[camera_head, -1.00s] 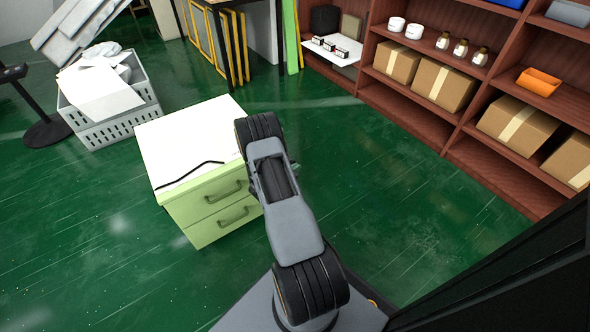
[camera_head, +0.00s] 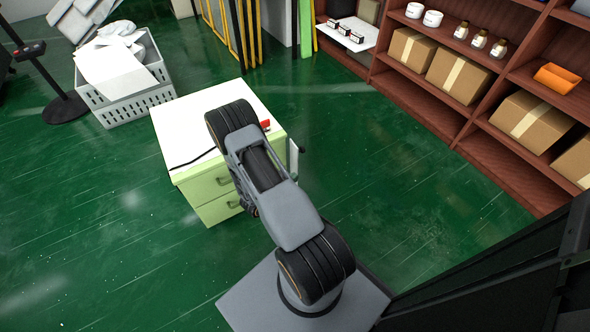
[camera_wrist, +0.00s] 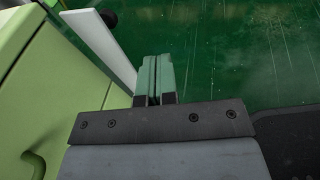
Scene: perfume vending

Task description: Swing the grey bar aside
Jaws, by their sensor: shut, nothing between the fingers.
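A pale grey bar (camera_wrist: 100,46) runs beside the light green drawer cabinet (camera_wrist: 30,60) in the wrist view, just left of my fingers. In the head view, a short pale strip that looks like the same bar (camera_head: 293,155) shows at the cabinet's right side. My gripper (camera_wrist: 154,62) is shut and empty, its two green-tipped fingers together to the right of the bar. I cannot tell whether they touch it. The bar's near end is hidden behind my gripper. In the head view, my arm hides the gripper and part of the cabinet (camera_head: 207,209).
A red item (camera_head: 265,125) and a dark cord (camera_head: 190,160) lie on the white cabinet top. A grey crate (camera_head: 130,108) stands behind left. Brown shelves (camera_head: 487,160) with boxes line the right. Green floor between cabinet and shelves is clear.

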